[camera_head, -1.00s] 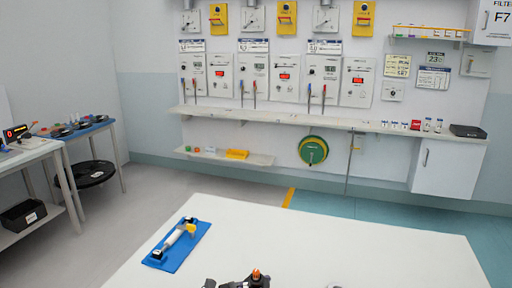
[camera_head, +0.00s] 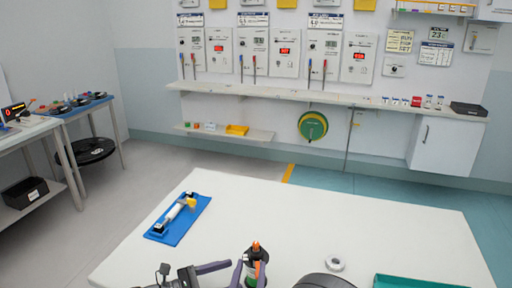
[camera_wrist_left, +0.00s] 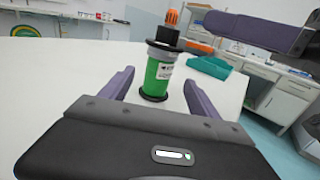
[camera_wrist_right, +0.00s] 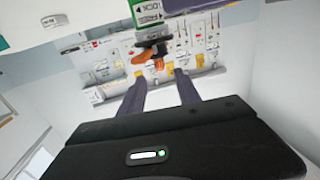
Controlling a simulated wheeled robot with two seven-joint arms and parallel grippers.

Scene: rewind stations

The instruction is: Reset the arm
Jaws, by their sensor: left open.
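A green bottle (camera_wrist_left: 158,75) with a black neck and an orange top stands upright on the white table in the left wrist view. It also shows in the head view (camera_head: 256,254), partly hidden. My left gripper (camera_wrist_left: 158,85) is open, with one finger on either side of the bottle and gaps visible. My right gripper (camera_wrist_right: 158,80) is open, and the orange top (camera_wrist_right: 159,63) appears between its fingers; contact cannot be told. A blue board (camera_head: 174,235) on the table's left carries a white cylinder (camera_head: 178,212) with a yellow end (camera_head: 192,203). No separate arm is identifiable.
A grey ring (camera_head: 335,263) and a teal tray (camera_head: 415,281) are on the table's near right. A wall shelf (camera_head: 330,97) with panels stands beyond; a side bench (camera_head: 90,115) is at left.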

